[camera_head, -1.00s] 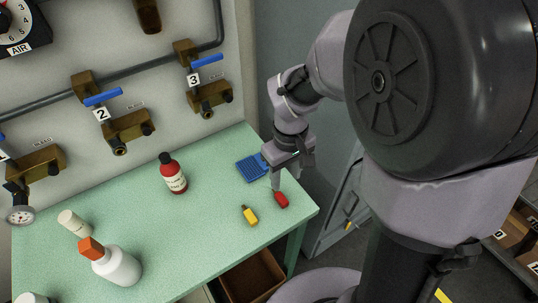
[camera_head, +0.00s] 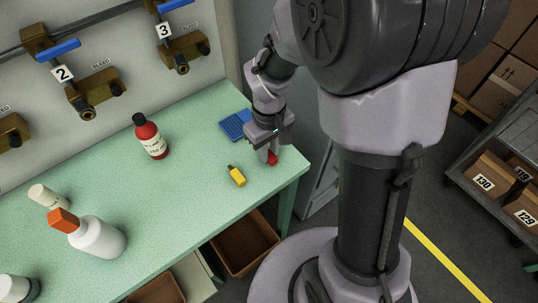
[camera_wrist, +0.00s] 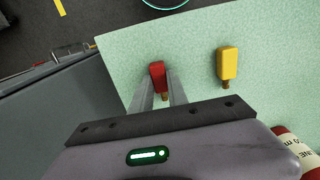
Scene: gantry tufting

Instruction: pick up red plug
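The red plug (camera_head: 272,158) lies on the green table near its right front corner, partly hidden by my gripper in the head view. In the wrist view the red plug (camera_wrist: 157,76) lies between my two fingertips, its brass end toward the palm. My gripper (camera_wrist: 160,84) has a finger on each side of the plug, close to its sides. I cannot tell whether the fingers press on it. In the head view my gripper (camera_head: 267,154) is low at the table, pointing down.
A yellow plug (camera_head: 237,175) lies left of the red one. A blue tray (camera_head: 236,125) is behind. A red bottle (camera_head: 151,137), a white bottle (camera_head: 98,238) with an orange cap and a small pale bottle (camera_head: 48,197) stand farther left. Valves (camera_head: 90,92) line the wall.

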